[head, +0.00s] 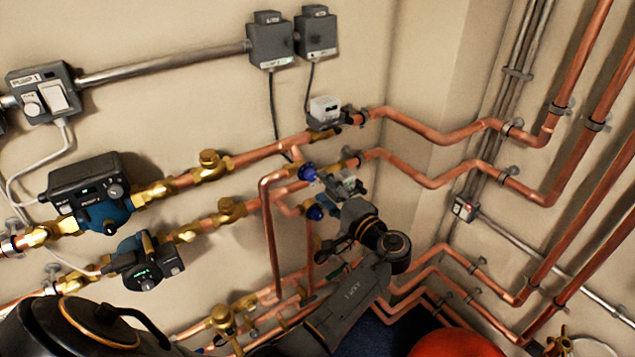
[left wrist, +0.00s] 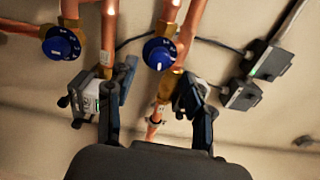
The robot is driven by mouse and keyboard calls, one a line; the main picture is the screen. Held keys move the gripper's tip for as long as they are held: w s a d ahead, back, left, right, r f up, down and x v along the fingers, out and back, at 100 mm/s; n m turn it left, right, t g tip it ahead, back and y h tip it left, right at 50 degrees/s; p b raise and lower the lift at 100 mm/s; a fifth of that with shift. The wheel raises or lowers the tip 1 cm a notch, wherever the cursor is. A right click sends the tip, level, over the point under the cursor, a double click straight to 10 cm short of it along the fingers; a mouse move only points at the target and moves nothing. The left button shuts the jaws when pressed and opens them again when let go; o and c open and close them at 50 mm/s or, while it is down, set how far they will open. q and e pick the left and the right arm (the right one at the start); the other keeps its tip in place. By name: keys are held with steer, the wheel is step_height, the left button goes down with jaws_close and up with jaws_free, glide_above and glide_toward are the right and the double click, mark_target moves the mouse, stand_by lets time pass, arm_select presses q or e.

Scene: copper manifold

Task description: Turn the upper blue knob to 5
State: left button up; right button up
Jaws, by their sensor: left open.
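The upper blue knob (head: 308,172) sits on a valve on the copper pipes. The lower blue knob (head: 314,212) is just below it. My left gripper (head: 334,214) is open, just right of the knobs in the head view, and hides part of the pipes behind it. In the left wrist view, the upper blue knob (left wrist: 159,53) appears just beyond the gap between my open left fingers (left wrist: 154,82), with nothing gripped. The lower blue knob (left wrist: 60,43) lies left of the left finger. White marks show by both knobs, but the numbers are too small to read. My right gripper is not in view.
Copper pipes (head: 440,140) run along the wall and into the corner. Two pumps, an upper one (head: 95,190) and a lower one (head: 147,262), are at left. Grey boxes (head: 270,42) hang above. A red rounded object (head: 450,343) is at the bottom.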

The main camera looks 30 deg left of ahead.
arm_select(q)
steer(key=shift+v, duration=1.55)
